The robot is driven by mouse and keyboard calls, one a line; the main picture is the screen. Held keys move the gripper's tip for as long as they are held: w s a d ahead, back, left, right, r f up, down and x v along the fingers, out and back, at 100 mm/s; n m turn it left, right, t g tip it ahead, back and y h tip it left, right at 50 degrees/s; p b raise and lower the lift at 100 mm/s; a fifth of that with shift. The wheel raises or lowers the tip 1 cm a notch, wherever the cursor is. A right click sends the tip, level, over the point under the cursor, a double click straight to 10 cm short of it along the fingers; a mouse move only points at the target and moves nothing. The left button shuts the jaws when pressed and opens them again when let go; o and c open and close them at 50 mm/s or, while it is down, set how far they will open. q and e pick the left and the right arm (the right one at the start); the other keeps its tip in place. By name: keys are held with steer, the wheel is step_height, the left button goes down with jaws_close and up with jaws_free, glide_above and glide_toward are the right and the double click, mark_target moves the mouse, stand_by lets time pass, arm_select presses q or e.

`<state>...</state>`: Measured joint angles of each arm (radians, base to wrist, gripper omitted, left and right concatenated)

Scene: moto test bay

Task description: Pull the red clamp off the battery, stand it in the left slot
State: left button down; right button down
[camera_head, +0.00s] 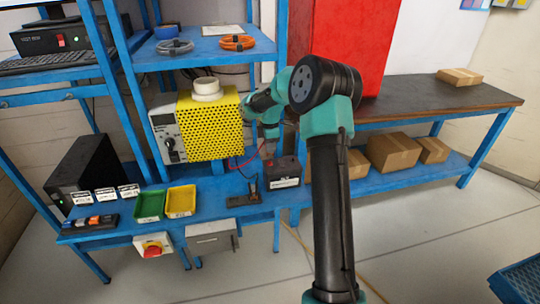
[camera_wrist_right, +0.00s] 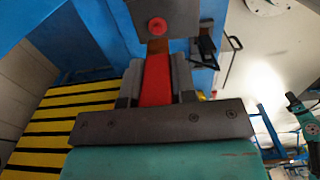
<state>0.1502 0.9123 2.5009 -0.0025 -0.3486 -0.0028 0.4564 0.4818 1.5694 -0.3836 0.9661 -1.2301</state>
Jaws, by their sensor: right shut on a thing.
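The battery (camera_head: 283,172) is a dark box on the blue bench's lower shelf; its top and a round red terminal (camera_wrist_right: 157,26) show in the right wrist view. My right gripper (camera_head: 267,148) is by the battery's top. In the right wrist view it is shut on the red clamp (camera_wrist_right: 157,82), whose copper-coloured tip points at the battery near the terminal. I cannot tell whether the tip touches it. A dark holder (camera_head: 245,199) lies left of the battery with a black clamp (camera_head: 253,185) upright in it. The holder's left slot is too small to make out. My left gripper is not in view.
A yellow perforated box with a grey meter front (camera_head: 208,125) stands behind and left of the battery. A green tray (camera_head: 150,204) and a yellow tray (camera_head: 180,200) sit farther left. A thin red cable (camera_head: 240,163) runs near my right gripper. A tall red panel (camera_head: 350,40) stands behind.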

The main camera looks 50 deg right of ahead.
steer(key=shift+r, duration=0.1)
stand_by(0.3)
steer(key=shift+r, duration=2.45)
steer(key=w+a+f, duration=0.1)
steer(key=a+f, duration=0.4)
steer(key=a, duration=0.4)
steer(key=w+a+f, duration=0.1)
steer(key=a+f, duration=0.5)
steer(key=a, duration=0.3)
steer(key=shift+w+f, duration=0.15)
steer(key=shift+w, duration=0.2)
steer(key=shift+f, duration=0.15)
steer(key=shift+f, duration=3.25)
